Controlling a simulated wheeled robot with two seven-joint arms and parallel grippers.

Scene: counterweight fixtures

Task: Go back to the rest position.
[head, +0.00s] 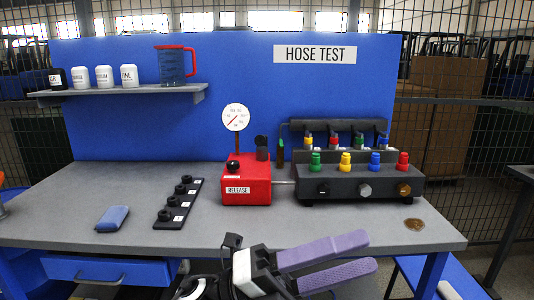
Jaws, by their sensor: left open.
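My left gripper (368,252) is at the bottom centre, in front of the bench's front edge. Its two purple fingers point right and are spread apart with nothing between them. The grey bench top (330,226) lies behind it. On the bench stand a red box (258,190) labelled RELEASE with a round gauge (235,117) above it, and a black test block (345,190) with green, yellow, blue and red caps. My gripper appears clear of both. My right gripper is out of the picture.
A black strip with several round knobs (179,203) and a blue sponge-like block (113,217) lie at left. A brown disc (414,224) lies at right. A shelf (130,92) holds white jars and a blue jug (172,66). A blue drawer (70,268) is below the bench.

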